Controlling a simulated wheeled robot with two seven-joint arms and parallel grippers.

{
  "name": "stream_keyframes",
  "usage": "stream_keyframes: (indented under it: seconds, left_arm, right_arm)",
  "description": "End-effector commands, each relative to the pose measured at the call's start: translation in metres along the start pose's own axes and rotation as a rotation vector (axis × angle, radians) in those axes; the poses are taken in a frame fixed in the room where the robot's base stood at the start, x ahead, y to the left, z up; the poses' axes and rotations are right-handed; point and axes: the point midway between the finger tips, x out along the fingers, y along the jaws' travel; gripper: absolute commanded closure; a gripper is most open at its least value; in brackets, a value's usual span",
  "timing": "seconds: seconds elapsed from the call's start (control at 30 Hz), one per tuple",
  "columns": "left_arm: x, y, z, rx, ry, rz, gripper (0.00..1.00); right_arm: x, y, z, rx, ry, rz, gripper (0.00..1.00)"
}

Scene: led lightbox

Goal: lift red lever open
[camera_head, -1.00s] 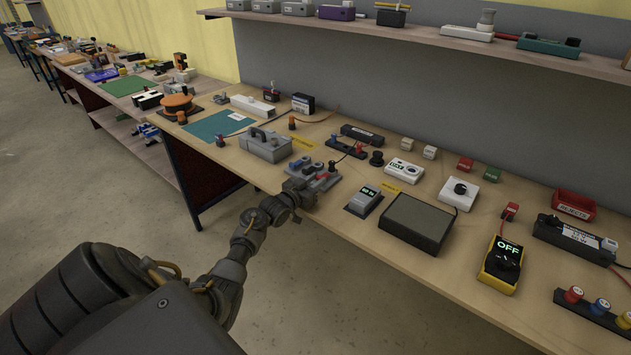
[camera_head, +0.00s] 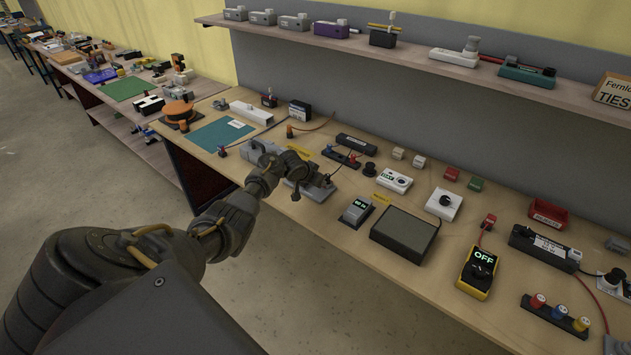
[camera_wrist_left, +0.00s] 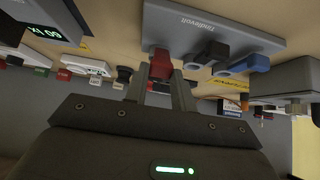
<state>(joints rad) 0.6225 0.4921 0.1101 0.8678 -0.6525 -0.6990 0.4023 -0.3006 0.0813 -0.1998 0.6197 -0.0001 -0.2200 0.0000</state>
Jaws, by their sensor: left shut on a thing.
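A grey lever block (camera_wrist_left: 212,32) shows in the left wrist view, which looks upside down. It carries a red lever (camera_wrist_left: 160,66), a black lever (camera_wrist_left: 207,54) and a blue lever (camera_wrist_left: 243,65). My left gripper (camera_wrist_left: 160,82) is shut on the red lever, with one finger on each side of it. In the head view my left gripper (camera_head: 300,176) is over the lever block (camera_head: 320,191) near the front edge of the bench and hides the red lever. How far the lever is tilted is hard to tell. My right gripper is not in view.
A grey box (camera_head: 258,150) stands left of the lever block. A shelf (camera_head: 430,65) runs above the bench.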

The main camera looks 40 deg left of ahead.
Motion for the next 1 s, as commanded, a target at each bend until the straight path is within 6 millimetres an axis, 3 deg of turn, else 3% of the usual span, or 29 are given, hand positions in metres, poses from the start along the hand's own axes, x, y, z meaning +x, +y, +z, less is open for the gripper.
stream_keyframes:
  seconds: [0.5, 1.0]
  left_arm:
    - [0.011, 0.001, -0.018, -0.001, -0.319, 0.001, 0.98]
    - [0.011, 0.001, -0.022, 0.001, -0.394, 0.001, 0.97]
  right_arm:
    - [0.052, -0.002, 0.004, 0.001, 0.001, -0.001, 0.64]
    - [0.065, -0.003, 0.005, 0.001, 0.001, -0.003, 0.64]
